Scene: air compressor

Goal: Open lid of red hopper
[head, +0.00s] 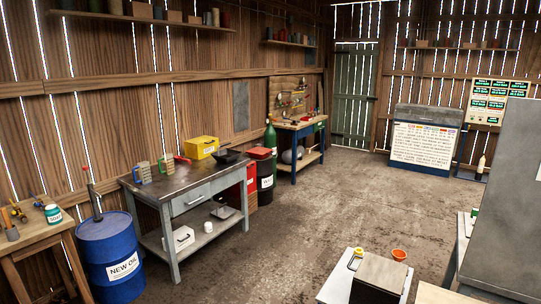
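No thing in the head view is clearly a red hopper with a lid. A red box-like container (252,178) stands beyond the right end of the grey workbench, partly hidden by it. Neither of my grippers shows in the head view.
The grey metal workbench (193,200) stands along the left wall, with a blue oil drum (110,262) at its near end. A grey-topped box (381,272) and an orange funnel (399,255) are at the front right. The middle floor (310,205) is clear.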

